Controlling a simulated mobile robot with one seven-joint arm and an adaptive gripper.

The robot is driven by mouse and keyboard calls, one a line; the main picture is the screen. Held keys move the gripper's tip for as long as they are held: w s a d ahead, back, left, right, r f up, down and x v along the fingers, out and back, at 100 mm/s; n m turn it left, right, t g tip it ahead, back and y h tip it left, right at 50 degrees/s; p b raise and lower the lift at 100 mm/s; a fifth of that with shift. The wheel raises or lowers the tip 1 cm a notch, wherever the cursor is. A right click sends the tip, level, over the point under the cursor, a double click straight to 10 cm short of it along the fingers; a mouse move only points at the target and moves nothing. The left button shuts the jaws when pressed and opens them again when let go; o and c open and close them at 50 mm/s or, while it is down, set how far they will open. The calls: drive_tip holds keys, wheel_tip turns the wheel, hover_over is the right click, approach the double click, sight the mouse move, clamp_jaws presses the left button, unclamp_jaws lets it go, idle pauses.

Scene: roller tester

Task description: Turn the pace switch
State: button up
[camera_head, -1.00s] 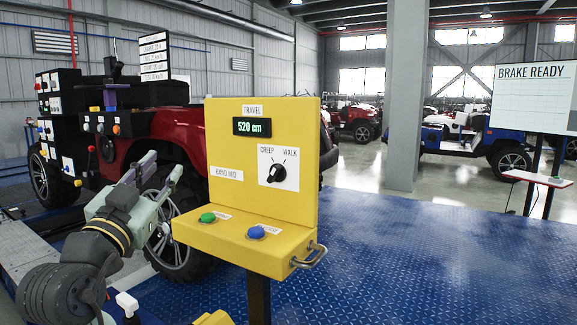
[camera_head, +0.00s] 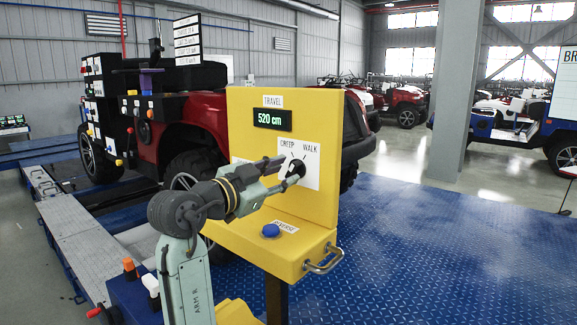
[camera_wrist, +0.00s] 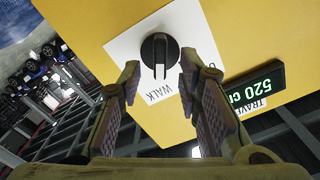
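The pace switch is a black knob (camera_head: 298,167) on a white plate with CREEP and WALK labels, on the upright yellow panel (camera_head: 325,205). In the wrist view the knob (camera_wrist: 159,47) is near the top middle, and its bar appears to point toward the WALK label. My gripper (camera_head: 291,169) reaches the plate from the left. In the wrist view my gripper (camera_wrist: 159,76) is open, one finger on each side of the knob's lower part, with gaps visible. The CREEP label is partly hidden by a finger there. I cannot tell whether the tips touch the plate.
A travel display (camera_head: 272,118) reading 520 cm is above the switch. A blue button (camera_head: 270,230) sits on the panel's ledge, with a metal handle (camera_head: 325,260) at its corner. A red vehicle (camera_head: 200,125) stands behind. Blue floor (camera_head: 430,230) is open to the right.

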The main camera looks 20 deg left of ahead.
sight(294, 170)
drive_tip(key=shift+x, duration=1.25)
drive_tip(key=shift+c, duration=0.4)
clamp_jaws()
